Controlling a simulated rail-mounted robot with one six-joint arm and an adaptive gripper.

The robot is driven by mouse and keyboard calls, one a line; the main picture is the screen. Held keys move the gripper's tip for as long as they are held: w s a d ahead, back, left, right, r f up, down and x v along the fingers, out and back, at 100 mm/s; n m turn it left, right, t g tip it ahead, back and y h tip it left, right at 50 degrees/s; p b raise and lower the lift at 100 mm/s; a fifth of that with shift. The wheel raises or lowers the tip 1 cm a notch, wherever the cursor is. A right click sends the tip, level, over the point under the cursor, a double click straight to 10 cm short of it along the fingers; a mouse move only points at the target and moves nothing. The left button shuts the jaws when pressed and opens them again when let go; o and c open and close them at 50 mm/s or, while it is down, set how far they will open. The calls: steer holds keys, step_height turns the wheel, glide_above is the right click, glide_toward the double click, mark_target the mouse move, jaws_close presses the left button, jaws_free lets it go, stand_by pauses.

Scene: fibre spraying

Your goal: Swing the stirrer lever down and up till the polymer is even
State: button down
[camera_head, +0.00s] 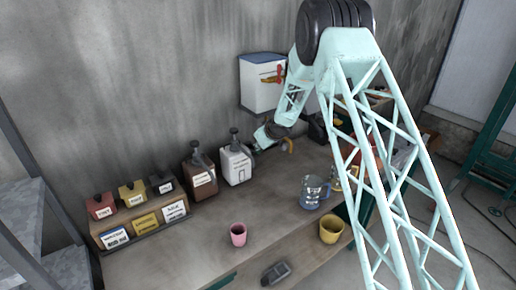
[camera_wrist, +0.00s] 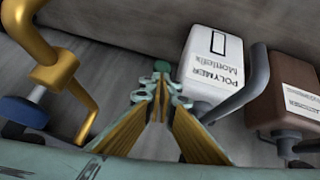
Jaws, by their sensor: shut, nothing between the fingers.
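The white polymer container (camera_head: 236,165) stands on the bench against the wall. It also shows upside down in the wrist view (camera_wrist: 212,62), its label reading POLYMER. A dark grey curved lever (camera_wrist: 257,75) runs along its side in the wrist view; in the head view a dark fitting (camera_head: 234,137) tops the container. My gripper (camera_wrist: 161,72) is shut and empty, its fingertips beside the container and apart from the lever. In the head view my arm's end is just right of the container, its fingertips hard to make out. The polymer itself is hidden.
A brown container (camera_head: 201,180) stands left of the white one. A gold bent bar (camera_wrist: 65,75) with a blue knob (camera_wrist: 22,110) is near my gripper. A wall box (camera_head: 262,85), blue mug (camera_head: 312,192), pink cup (camera_head: 238,234) and yellow cup (camera_head: 331,229) are around.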

steer(key=shift+s+d+f+t+y+b, duration=0.3)
steer(key=shift+f+t+b, duration=0.15)
steer(key=shift+b, duration=2.85)
